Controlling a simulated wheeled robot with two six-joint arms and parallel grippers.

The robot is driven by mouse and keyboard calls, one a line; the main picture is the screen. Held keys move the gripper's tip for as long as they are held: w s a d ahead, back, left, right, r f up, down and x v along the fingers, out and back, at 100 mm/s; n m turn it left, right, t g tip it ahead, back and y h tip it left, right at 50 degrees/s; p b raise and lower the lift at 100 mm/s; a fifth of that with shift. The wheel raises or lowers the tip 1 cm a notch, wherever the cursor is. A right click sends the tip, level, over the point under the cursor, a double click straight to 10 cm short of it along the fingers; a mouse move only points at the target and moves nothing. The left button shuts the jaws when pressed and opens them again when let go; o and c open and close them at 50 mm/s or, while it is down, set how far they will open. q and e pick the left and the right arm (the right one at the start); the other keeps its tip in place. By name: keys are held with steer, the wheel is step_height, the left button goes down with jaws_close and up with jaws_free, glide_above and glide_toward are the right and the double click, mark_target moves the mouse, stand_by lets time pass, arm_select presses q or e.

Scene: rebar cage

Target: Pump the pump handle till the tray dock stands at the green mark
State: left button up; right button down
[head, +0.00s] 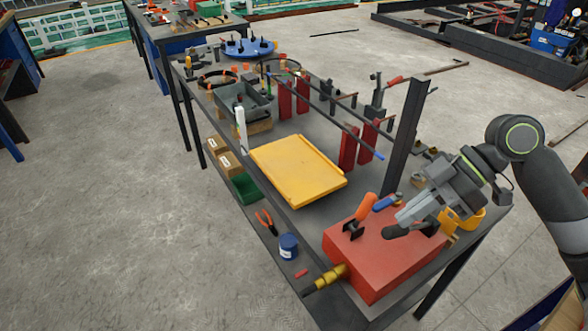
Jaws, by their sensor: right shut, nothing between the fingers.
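The yellow tray dock (297,168) is a flat plate on the bench, a little left of the middle. A white upright strip (241,130) stands at its far left corner; I cannot make out a green mark. The red pump box (375,262) sits at the near right end of the bench. An orange grip (366,208), which looks like the pump handle, leans up from a black bracket on its top. My right gripper (396,222) is shut and empty, over the box just right of the orange grip, apparently apart from it. My left gripper is out of view.
A blue-handled lever (386,203) lies close behind the orange grip. A dark upright post (405,135) stands behind the box. Red blocks (348,148) and long rods fill the far side. A blue can (288,247) and orange pliers (266,222) lie at the left.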

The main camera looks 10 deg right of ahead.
mark_target(399, 235)
stand_by(0.4)
steer(key=shift+s+a+f, duration=0.1)
steer(key=shift+a+f, duration=0.2)
steer(key=shift+f, duration=0.35)
steer(key=shift+f+b, duration=0.1)
steer(key=shift+b, duration=0.2)
steer(key=shift+s+a+f, duration=0.15)
steer(key=shift+a+f, duration=0.15)
steer(key=shift+f, duration=0.25)
steer(key=shift+s+a+f+b, duration=0.1)
steer(key=shift+a+f+b, duration=0.15)
steer(key=shift+f+b, duration=0.35)
steer(key=shift+a+f+b, duration=0.2)
steer(key=shift+f+b, duration=0.1)
steer(key=shift+f, duration=0.5)
